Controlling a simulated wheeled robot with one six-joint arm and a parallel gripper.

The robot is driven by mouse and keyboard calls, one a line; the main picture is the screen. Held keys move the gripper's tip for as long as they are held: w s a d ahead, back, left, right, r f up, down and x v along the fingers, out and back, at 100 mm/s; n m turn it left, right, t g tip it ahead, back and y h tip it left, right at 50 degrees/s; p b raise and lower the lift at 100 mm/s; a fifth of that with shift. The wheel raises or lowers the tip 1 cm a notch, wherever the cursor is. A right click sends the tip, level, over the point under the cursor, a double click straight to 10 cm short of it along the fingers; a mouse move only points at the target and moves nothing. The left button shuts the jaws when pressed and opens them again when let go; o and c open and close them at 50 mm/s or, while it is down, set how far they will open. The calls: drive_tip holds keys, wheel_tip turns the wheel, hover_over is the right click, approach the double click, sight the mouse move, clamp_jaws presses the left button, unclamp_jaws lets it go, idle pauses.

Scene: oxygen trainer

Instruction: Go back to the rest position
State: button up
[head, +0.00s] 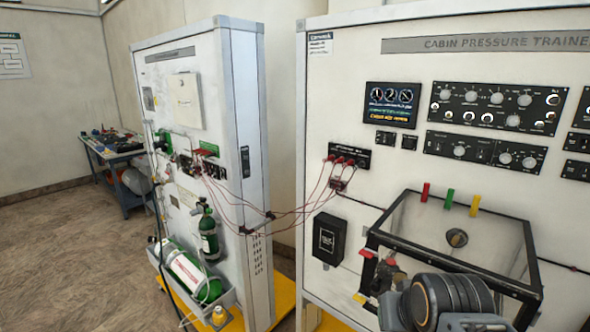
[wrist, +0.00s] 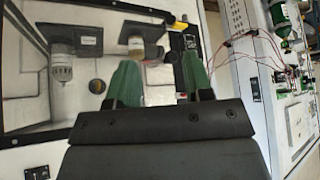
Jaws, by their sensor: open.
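My gripper (wrist: 160,80) shows in the wrist view with its two green fingers apart and nothing between them. It is in front of the black-framed clear box on the cabin pressure trainer panel. In the head view this box (head: 532,262) is at the lower right, and part of my arm (head: 447,300) covers its front. My fingertips cannot be made out in the head view. Beyond the fingers in the wrist view are a pale cylindrical fitting (wrist: 62,70) and a second fitting (wrist: 132,40) on dark mounts.
Red, green and yellow tabs (head: 450,198) stand on the box's upper edge. Thin red cables (head: 285,211) hang between the trainer panel (head: 400,160) and the white cabinet (head: 240,100) with green cylinders (head: 208,235). A workbench (head: 112,150) stands far left. Open floor (head: 75,250) lies at left.

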wheel_tip(320, 180, down, 17)
drive_tip(key=s+a+n+g+b, duration=0.1)
drive_tip(key=s+a+g+b, duration=0.1)
drive_tip(key=b, duration=0.8)
drive_tip(key=shift+d+r, duration=0.1)
drive_tip(key=shift+r, duration=0.05)
